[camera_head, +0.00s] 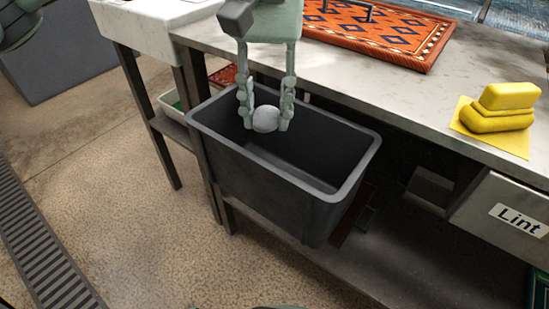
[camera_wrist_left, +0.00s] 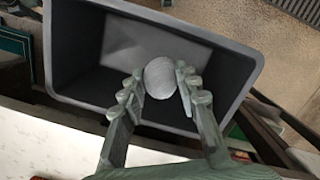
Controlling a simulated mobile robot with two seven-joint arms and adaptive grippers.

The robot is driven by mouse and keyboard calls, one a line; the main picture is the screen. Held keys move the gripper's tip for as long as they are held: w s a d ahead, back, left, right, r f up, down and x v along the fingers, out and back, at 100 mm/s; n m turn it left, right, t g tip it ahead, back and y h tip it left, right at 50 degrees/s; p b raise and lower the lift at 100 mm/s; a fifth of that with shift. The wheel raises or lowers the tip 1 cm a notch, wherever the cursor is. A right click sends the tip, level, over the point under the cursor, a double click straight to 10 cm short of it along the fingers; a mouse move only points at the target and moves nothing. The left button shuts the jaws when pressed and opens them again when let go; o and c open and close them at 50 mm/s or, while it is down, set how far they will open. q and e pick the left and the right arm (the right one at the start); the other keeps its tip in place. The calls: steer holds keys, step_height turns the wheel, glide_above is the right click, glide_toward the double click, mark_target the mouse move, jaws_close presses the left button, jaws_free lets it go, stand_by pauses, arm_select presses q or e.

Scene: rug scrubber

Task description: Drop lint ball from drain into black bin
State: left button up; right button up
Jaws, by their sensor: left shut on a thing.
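The lint ball (camera_head: 266,119) is a small pale grey ball. It also shows in the left wrist view (camera_wrist_left: 159,77), between the fingertips. My left gripper (camera_head: 265,116) is shut on it, with one finger on each side. In the left wrist view the gripper (camera_wrist_left: 160,80) and ball are over the opening of the black bin (camera_wrist_left: 245,56). In the head view the black bin (camera_head: 290,193) is a dark open box at the front of the bench, and its visible inside looks empty. The drain (camera_head: 44,240) is a long grate in the floor at the left. My right gripper is not in view.
A grey bench top (camera_head: 400,110) runs behind the bin, with an orange patterned rug (camera_head: 378,34) and yellow sponges (camera_head: 500,107) on it. A drawer labelled Lint (camera_head: 505,215) is at the right. A white sink (camera_head: 150,25) stands at the upper left.

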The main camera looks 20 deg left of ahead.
arm_select(q)
steer(key=o, duration=0.9)
steer(key=shift+c, duration=0.2)
steer(key=shift+r, duration=0.1)
step_height(320, 180, up, 12)
steer(key=w, duration=0.1)
steer(key=shift+w+a, duration=0.15)
steer(key=shift+w, duration=0.05)
